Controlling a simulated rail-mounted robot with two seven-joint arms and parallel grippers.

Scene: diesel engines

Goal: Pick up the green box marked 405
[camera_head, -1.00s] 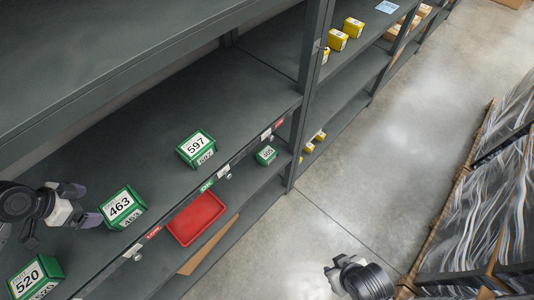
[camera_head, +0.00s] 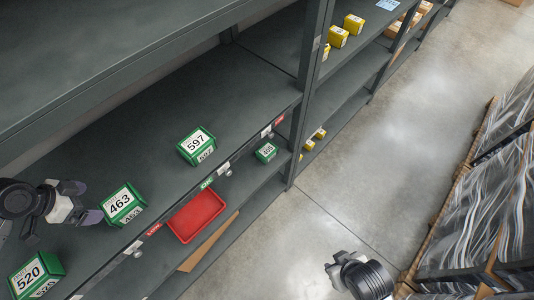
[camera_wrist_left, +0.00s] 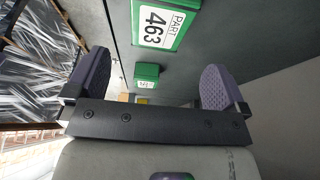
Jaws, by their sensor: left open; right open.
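A small green box (camera_head: 265,153) stands on the lower shelf in the head view; its label is too small to read surely, but may be 405. Other green boxes on the upper shelf read 597 (camera_head: 197,146), 463 (camera_head: 122,204) and 520 (camera_head: 36,277). My left gripper (camera_head: 82,203) is open and empty, just left of box 463. In the left wrist view its fingers (camera_wrist_left: 155,88) are apart, with box 463 (camera_wrist_left: 165,25) above and another green box (camera_wrist_left: 146,76) farther off. My right gripper (camera_head: 335,270) is over the aisle, away from the shelves.
A red tray (camera_head: 196,215) lies on the lower shelf, left of the small green box. A shelf post (camera_head: 305,90) stands beyond that box. Yellow boxes (camera_head: 338,37) sit in the farther bay. Wrapped pallets (camera_head: 480,200) line the right; the aisle floor (camera_head: 390,150) between is clear.

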